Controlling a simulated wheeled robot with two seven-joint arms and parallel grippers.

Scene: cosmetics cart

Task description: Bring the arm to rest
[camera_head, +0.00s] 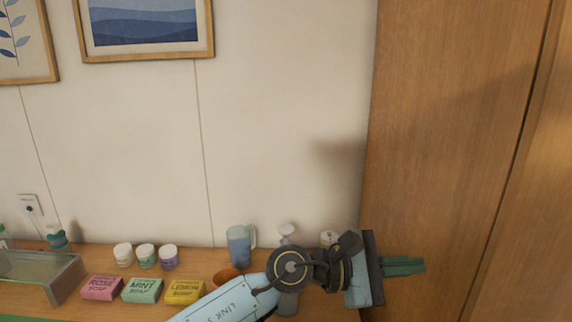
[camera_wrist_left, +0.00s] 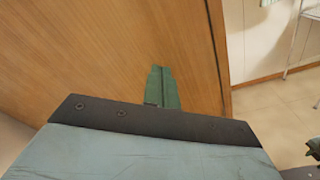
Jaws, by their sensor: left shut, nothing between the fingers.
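My left gripper (camera_head: 424,265) is at the lower right of the head view, in front of the wooden cabinet. Its arm comes up from the bottom and bends to the right, above the shelf's right end. The green fingers are together and hold nothing. In the left wrist view the same shut gripper (camera_wrist_left: 160,72) points toward the wood panel (camera_wrist_left: 110,60), and I cannot tell the gap between them.
Rose soap (camera_head: 102,288), mint soap (camera_head: 142,290) and lemon soap (camera_head: 185,291) lie on the wooden shelf (camera_head: 75,300). Several small jars (camera_head: 146,255) and a blue pitcher (camera_head: 239,246) stand behind. A clear tray (camera_head: 65,278) is at the left. The tall cabinet (camera_head: 450,130) blocks the right.

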